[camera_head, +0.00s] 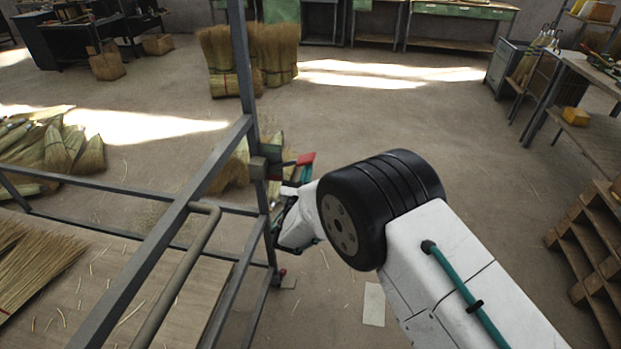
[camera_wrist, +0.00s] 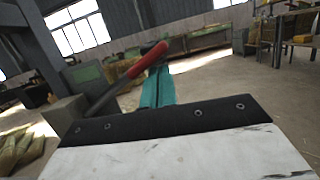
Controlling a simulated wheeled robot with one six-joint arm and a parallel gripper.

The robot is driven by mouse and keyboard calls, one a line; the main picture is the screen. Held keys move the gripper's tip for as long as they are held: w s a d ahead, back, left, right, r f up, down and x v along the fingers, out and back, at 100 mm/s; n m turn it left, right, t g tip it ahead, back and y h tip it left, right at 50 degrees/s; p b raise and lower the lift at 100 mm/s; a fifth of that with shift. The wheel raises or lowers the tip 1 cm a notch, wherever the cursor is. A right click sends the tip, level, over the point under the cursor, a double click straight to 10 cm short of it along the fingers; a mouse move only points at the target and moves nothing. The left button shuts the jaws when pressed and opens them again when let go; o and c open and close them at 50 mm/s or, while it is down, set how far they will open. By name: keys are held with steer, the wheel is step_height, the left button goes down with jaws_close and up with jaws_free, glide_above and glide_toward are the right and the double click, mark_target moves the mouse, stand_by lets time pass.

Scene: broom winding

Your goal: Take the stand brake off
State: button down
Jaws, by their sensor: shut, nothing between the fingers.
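The stand is a grey metal frame (camera_head: 225,155) with a tall upright post on the left side of the head view. A brake lever with a red handle (camera_head: 305,158) sticks out to the right from a grey block (camera_head: 258,168) on that post. In the wrist view the red handle (camera_wrist: 145,62) is at the end of a dark bar that slants up to the right from the block (camera_wrist: 62,115). My gripper (camera_wrist: 158,82) shows teal fingers, shut and empty, close to the handle's end. I cannot tell whether they touch it. My wrist hides part of the gripper in the head view.
A rail with a bent end (camera_head: 180,270) runs along the frame beside my arm. Broom bundles (camera_head: 275,55) stand behind the post, and more lie on the floor at left. A wooden pallet (camera_head: 600,260) stands at right. The floor in the middle is mostly clear.

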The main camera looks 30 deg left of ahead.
steer(key=shift+a+r, duration=0.15)
steer(key=shift+r, duration=0.35)
steer(key=s+d+f, duration=0.6)
steer(key=s, duration=0.2)
steer(key=shift+d+f, duration=0.25)
stand_by(0.5)
